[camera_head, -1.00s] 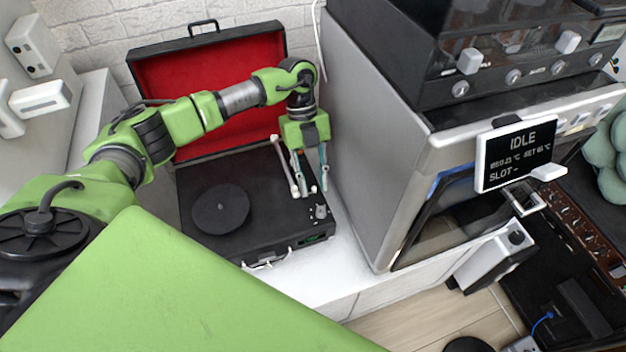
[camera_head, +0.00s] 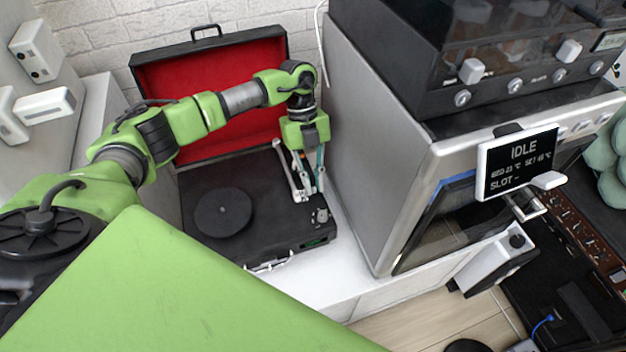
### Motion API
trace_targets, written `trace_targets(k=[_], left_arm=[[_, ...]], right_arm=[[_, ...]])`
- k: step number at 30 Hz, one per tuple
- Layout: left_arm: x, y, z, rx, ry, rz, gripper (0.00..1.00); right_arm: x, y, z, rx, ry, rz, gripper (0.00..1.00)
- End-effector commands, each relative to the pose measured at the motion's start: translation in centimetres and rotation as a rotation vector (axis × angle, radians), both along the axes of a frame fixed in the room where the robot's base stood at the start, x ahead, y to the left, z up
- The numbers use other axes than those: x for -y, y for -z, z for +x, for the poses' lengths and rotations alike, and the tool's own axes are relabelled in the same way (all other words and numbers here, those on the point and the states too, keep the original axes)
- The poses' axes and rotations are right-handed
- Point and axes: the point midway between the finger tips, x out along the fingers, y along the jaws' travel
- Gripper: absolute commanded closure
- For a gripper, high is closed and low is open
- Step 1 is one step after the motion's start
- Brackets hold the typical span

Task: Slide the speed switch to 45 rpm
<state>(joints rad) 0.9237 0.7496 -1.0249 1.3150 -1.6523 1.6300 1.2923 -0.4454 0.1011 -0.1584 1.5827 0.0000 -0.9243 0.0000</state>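A black record player (camera_head: 200,240) in an open case with a red-lined lid (camera_head: 230,128) stands on the white counter. Its round dark platter (camera_head: 223,211) is at the left of the deck and its pale tonearm (camera_head: 287,172) at the right. Small controls (camera_head: 321,216) sit at the deck's front right corner; the speed switch's setting is too small to read. My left gripper (camera_head: 312,192) points down over the deck's right side, just behind these controls. A narrow gap shows between its fingers, with nothing visible in it. Contact with the deck cannot be told. My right gripper is out of view.
A large grey machine (camera_head: 375,150) stands close to the right of the record player, with a screen reading IDLE (camera_head: 518,163). A brick wall is behind the lid. Bare white counter (camera_head: 325,288) shows in front.

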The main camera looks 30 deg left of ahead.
Motion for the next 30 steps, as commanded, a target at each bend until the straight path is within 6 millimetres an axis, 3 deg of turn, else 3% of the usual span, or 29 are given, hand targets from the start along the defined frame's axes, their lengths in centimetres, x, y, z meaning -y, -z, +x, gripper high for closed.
trace_targets(k=[14,30], left_arm=[[-0.2,-0.7,0.2,0.002,-0.001,0.001,0.75],[-3.1,-9.9,2.8,0.003,-0.001,0.000,0.75]], right_arm=[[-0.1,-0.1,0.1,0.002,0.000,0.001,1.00],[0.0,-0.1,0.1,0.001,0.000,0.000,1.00]])
